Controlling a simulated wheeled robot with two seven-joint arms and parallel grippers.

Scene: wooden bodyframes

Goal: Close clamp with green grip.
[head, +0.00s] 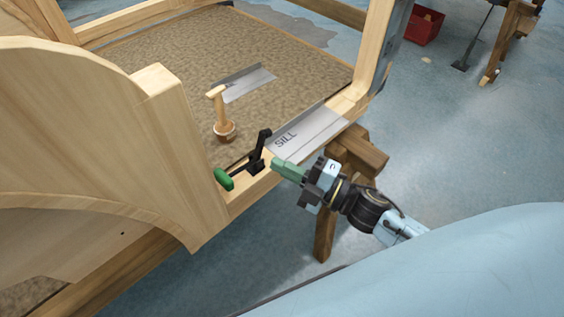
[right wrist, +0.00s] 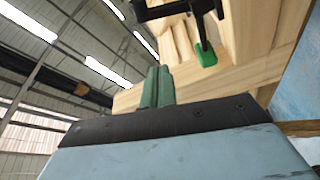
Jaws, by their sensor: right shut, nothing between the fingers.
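The clamp (head: 257,158) is black and sits on the wooden sill beam. Its green grip (head: 224,180) points down and left, beside the tall wooden post. A black arm of the clamp stands up near the sill plate. In the right wrist view the green grip (right wrist: 206,56) hangs below the black clamp body (right wrist: 172,10). My right gripper (head: 276,164) has green fingers, which are shut with nothing between them. Its tips are just right of the clamp; I cannot tell whether they touch. The shut fingers also show in the right wrist view (right wrist: 157,72). My left gripper is not in view.
A grey plate marked SILL (head: 310,130) lies on the beam right of the clamp. A mallet (head: 222,115) and another metal plate (head: 247,84) are on the brown floor panel. A wooden trestle (head: 325,225) stands under the frame. A red bin (head: 424,27) is at the back.

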